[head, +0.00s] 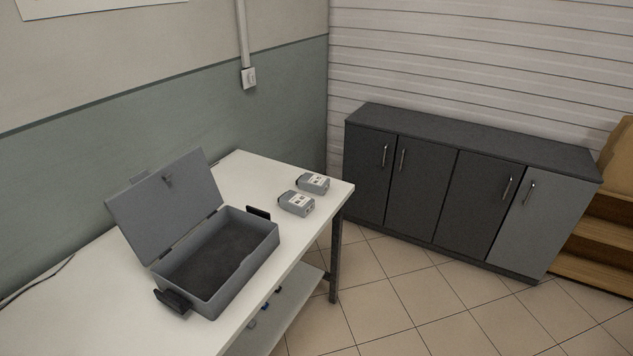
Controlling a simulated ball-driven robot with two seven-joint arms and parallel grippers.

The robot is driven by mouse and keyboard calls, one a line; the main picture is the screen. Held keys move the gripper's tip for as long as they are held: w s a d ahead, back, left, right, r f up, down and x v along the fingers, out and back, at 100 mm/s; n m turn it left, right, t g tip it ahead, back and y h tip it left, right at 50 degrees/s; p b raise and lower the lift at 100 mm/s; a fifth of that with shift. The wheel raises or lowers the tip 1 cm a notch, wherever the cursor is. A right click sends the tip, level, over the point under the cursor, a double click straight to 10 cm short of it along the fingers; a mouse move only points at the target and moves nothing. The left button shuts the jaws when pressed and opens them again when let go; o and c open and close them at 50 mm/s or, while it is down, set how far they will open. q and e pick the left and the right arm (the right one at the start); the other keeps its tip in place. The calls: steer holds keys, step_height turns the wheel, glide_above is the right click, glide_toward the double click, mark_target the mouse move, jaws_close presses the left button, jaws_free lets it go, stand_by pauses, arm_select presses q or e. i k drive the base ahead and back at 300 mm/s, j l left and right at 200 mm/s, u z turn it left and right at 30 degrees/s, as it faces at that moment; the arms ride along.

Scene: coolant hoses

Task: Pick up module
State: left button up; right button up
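Two small grey box-shaped modules with pale labels lie on the white table near its far right corner. The nearer module (296,203) is a little in front and left of the farther module (313,183); a small gap seems to lie between them. Neither of my grippers is in the head view, and nothing touches the modules.
An open grey case (254,268) with a dark lining stands on the white table (85,298), left of the modules, its lid raised toward the wall. A dark cabinet (452,192) stands at the back right. Tiled floor (415,300) is clear between table and cabinet.

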mark_target(314, 183)
steer(key=u, duration=0.4)
steer(key=i+l+u, duration=0.2)
steer(key=l+u, duration=0.2)
steer(key=l, duration=0.15)
steer(key=i+l+u, duration=0.2)
steer(key=l, duration=0.15)
steer(key=l+u, duration=0.2)
steer(key=i+l, duration=0.05)
steer(key=l, duration=0.05)
